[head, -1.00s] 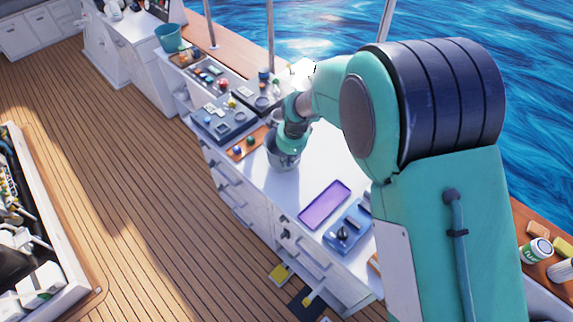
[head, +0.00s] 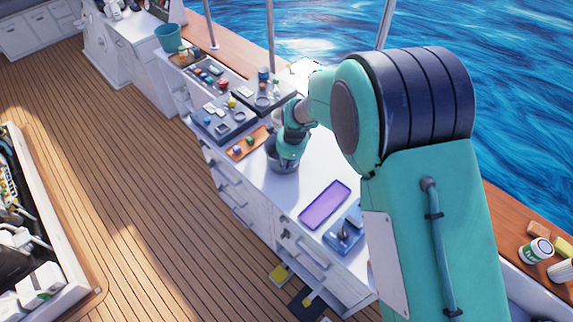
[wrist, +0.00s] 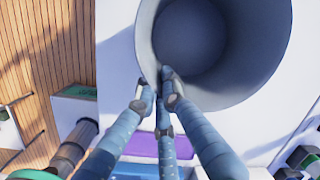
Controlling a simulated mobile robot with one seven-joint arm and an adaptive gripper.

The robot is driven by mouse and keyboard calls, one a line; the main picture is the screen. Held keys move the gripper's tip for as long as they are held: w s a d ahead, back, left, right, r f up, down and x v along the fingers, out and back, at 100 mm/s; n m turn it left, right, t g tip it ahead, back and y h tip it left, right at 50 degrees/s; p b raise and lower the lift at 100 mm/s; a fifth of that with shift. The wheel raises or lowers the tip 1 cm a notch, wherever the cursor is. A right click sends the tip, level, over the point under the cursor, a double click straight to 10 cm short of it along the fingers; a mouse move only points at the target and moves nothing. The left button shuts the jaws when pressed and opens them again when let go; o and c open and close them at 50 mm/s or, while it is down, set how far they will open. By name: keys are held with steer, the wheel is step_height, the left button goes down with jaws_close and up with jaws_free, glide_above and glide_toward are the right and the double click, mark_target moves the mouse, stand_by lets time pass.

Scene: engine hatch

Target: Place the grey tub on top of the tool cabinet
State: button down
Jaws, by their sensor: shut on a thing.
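The grey tub (head: 282,164) is upright over the white top of the tool cabinet (head: 290,194) in the head view. I cannot tell whether its base touches the surface. In the wrist view the grey tub (wrist: 272,62) fills the upper right, and I look into its empty inside. My gripper (wrist: 166,80) is shut on the near rim of the tub, with fingertips at the wall. In the head view my gripper (head: 291,146) covers part of the tub.
A purple tray (head: 324,204) and a blue box (head: 343,236) lie on the cabinet in front of the tub. An orange tray (head: 248,143) and dark trays with small items (head: 224,119) lie behind it. A teal bucket (head: 168,37) stands at the far end.

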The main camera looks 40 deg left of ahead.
steer(key=c, duration=1.9)
jaws_free()
steer(key=shift+f, duration=0.1)
steer(key=shift+o, duration=0.2)
step_height(320, 180, up, 12)
steer(key=d, duration=0.2)
steer(key=shift+p, duration=0.3)
